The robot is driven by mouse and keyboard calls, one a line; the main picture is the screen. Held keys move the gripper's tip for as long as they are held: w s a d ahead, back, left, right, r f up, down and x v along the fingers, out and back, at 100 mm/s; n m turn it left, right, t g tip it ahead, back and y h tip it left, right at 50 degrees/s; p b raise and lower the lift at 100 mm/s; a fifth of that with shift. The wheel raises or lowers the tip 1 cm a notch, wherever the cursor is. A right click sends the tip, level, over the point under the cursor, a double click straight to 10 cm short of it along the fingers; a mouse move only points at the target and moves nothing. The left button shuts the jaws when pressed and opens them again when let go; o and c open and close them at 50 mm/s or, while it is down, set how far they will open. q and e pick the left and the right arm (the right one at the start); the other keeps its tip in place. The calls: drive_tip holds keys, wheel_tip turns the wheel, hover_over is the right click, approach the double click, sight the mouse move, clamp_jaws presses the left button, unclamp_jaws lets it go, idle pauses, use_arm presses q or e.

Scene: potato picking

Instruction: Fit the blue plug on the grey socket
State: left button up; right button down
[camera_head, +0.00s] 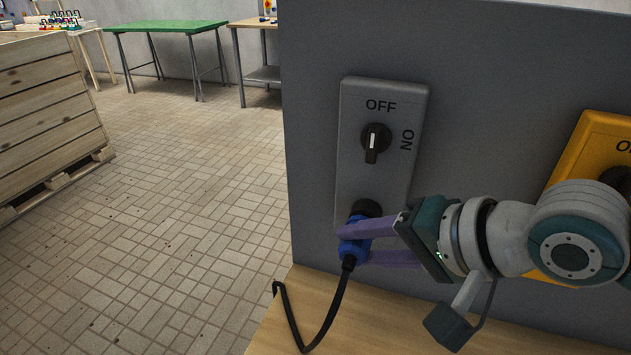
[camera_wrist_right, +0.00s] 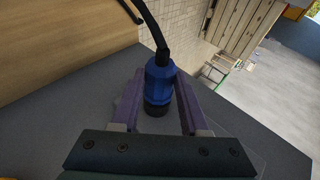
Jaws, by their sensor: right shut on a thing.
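The blue plug (camera_head: 354,246) with its black cable (camera_head: 327,319) is between the purple fingers of my right gripper (camera_head: 366,244), which is shut on it. The grey socket (camera_head: 372,183) is a grey box on the dark panel, with an OFF/ON rotary switch whose handle points down. The plug's upper end is at the dark round opening at the box's lower end; I cannot tell how far it is in. In the right wrist view the blue plug (camera_wrist_right: 159,82) sits between both fingertips (camera_wrist_right: 157,98), its dark end toward the grey surface. My left gripper is not in view.
A yellow switch box (camera_head: 590,150) is on the panel (camera_head: 480,70) at the right, partly behind my right arm. A wooden table top (camera_head: 400,325) is below the panel. A wooden crate (camera_head: 50,115) and a green table (camera_head: 170,27) stand across open tiled floor.

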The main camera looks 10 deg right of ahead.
drive_tip(key=shift+w+d, duration=0.25)
drive_tip(key=shift+w, duration=0.1)
drive_tip(key=shift+c, duration=1.7)
unclamp_jaws()
drive_tip(key=shift+r, duration=0.1)
drive_tip(key=p+v, duration=0.2)
drive_tip(key=v, duration=0.7)
drive_tip(key=shift+s+d+r, duration=0.2)
drive_tip(key=shift+s+r, duration=0.05)
